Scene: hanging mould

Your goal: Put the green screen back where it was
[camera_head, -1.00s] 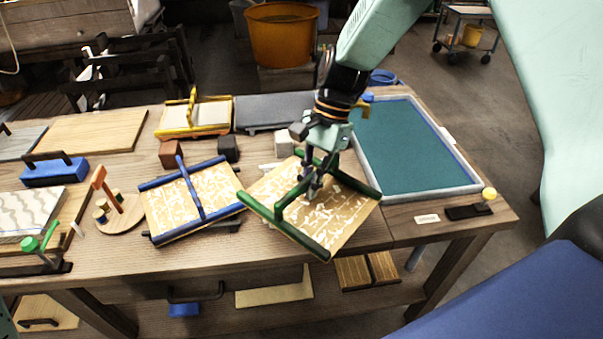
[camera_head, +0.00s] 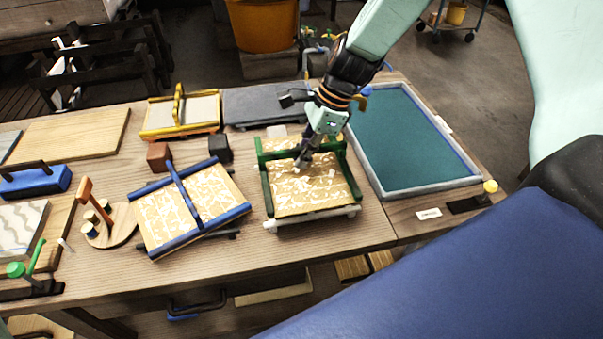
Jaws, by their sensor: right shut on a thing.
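The green screen is a tan panel with a white leaf-like pattern (camera_head: 312,196) and green bars along its sides. It is over the right-middle part of the table, left of the teal tray, roughly square to the table. A pale bar with a rounded end shows under its front edge. I cannot tell whether the screen rests on it. My right gripper (camera_head: 303,162) comes down from above and is shut on the green screen near its green cross bar. The fingertips partly hide the grip. My left gripper is not in view.
The blue screen (camera_head: 193,208) lies tilted close on the left. A yellow-framed screen (camera_head: 181,113) and a dark grey slab (camera_head: 263,105) are behind. The teal tray (camera_head: 405,140) is on the right. A small label (camera_head: 428,214) lies at its front. Bare table lies in front.

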